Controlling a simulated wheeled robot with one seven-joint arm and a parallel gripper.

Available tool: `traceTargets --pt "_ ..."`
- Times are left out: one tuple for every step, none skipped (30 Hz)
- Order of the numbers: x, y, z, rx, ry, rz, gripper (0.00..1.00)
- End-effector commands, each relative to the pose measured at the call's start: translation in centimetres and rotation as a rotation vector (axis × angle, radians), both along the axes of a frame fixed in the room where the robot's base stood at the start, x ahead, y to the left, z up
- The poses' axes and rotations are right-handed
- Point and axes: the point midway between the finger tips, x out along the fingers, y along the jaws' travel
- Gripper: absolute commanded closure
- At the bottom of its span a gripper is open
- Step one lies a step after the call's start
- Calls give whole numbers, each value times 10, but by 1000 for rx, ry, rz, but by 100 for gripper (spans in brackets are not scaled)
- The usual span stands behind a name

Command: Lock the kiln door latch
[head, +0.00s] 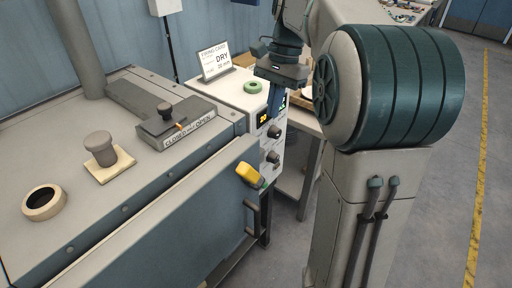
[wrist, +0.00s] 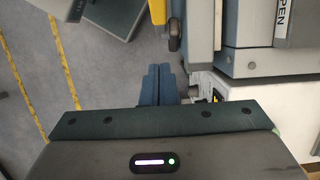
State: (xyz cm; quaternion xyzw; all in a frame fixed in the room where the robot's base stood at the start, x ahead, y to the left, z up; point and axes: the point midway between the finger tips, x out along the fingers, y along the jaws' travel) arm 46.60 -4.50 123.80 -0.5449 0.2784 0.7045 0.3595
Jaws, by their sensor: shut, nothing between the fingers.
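The kiln door latch appears to be the yellow lever (head: 249,174) at the upper right of the kiln's blue front (head: 190,225), slanting up and left from its pivot. In the wrist view a yellow end (wrist: 157,11) at the top edge is probably the same lever, partly cut off. My gripper (head: 273,112) points down in front of the control panel, above and apart from the lever. Its blue fingers (wrist: 160,70) are shut together and empty. The fingers hide part of the panel's displays.
The control panel (head: 255,98) has displays and dark knobs, with a green ring and a "DRY" card (head: 215,60) on top. A "CLOSED / OPEN" slider (head: 172,122) and a plug (head: 101,148) sit on the kiln top. A dark handle (head: 253,218) stands out below the lever.

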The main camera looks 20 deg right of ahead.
Motion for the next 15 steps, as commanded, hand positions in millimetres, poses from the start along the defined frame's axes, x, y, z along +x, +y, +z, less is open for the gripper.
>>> traceTargets --pt "0 0 0 1 1 -2 100" --pt "0 0 0 1 1 -2 100" --pt "0 0 0 1 1 -1 100" --pt "0 0 0 1 1 -1 100" --pt "0 0 0 1 1 -1 100" --pt "0 0 0 0 0 0 100" --pt "0 0 0 0 0 0 100" --pt "0 0 0 0 0 0 100" --pt "0 0 -1 0 0 0 100" --pt "0 1 -2 0 0 0 100" --pt "-1 1 -3 -1 1 0 100" --pt "-1 1 -6 0 1 1 100" --pt "-2 2 -8 0 2 1 100" --pt "-2 3 -11 0 2 1 100" --pt "-3 4 -16 0 2 1 100"
